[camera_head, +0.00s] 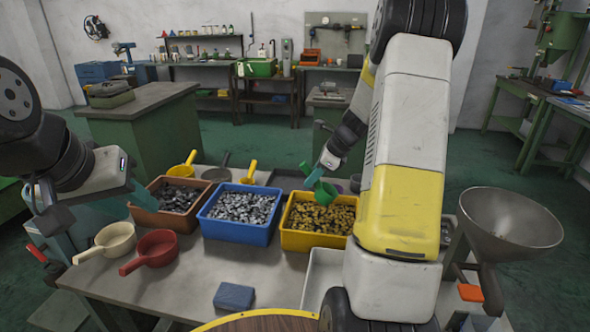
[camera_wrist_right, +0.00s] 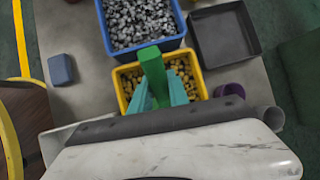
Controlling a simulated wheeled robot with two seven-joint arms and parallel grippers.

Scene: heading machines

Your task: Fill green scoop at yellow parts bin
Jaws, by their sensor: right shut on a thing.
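The green scoop (camera_head: 325,192) is above the yellow parts bin (camera_head: 300,241), which holds many small brass-coloured parts. My right gripper (camera_head: 316,178) is shut on the scoop's handle. In the right wrist view the green handle (camera_wrist_right: 153,72) stands between the teal fingers of my right gripper (camera_wrist_right: 160,92), over the yellow bin (camera_wrist_right: 124,92). The scoop's cup is hidden there, and I cannot tell whether it holds parts. My left gripper (camera_head: 130,203) is at the left beside the brown bin, its fingertips partly unclear.
A blue bin (camera_head: 238,239) of grey parts and a brown bin (camera_head: 152,219) stand left of the yellow bin. Cream (camera_head: 108,241) and red (camera_head: 153,250) scoops and a blue block (camera_head: 234,297) lie in front. Yellow scoops lie behind. A metal funnel (camera_head: 510,224) stands at right.

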